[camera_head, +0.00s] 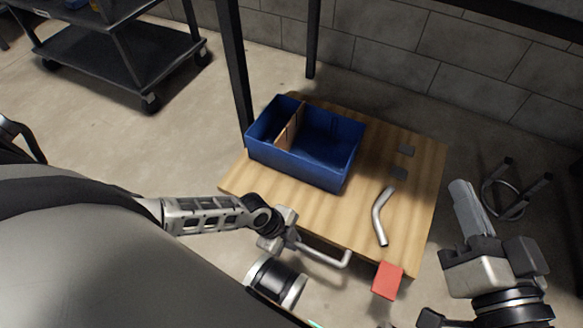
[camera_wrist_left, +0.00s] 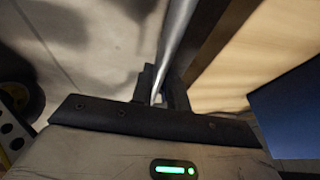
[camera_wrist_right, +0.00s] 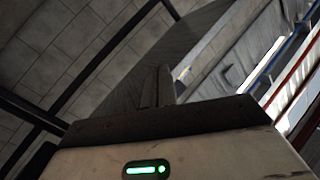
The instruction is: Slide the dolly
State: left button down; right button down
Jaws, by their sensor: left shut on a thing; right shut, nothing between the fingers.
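The dolly is a low wooden board (camera_head: 425,175) with a bent metal handle (camera_head: 335,262) at its near edge. The handle also shows as a round bar in the left wrist view (camera_wrist_left: 178,40). My left gripper (camera_head: 293,237) is shut on the handle at the board's near side; its fingers close around the bar in the left wrist view (camera_wrist_left: 163,88). My right gripper (camera_head: 463,190) is shut and empty, apart from the board, to its right. The dolly's underside and wheels are hidden.
A dark table leg (camera_head: 236,75) stands behind. A black cart (camera_head: 120,55) is back left.

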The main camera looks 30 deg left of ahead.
pick_arm(q)
jog(key=c, duration=1.4)
grip_release()
jog(key=shift+o, duration=0.2)
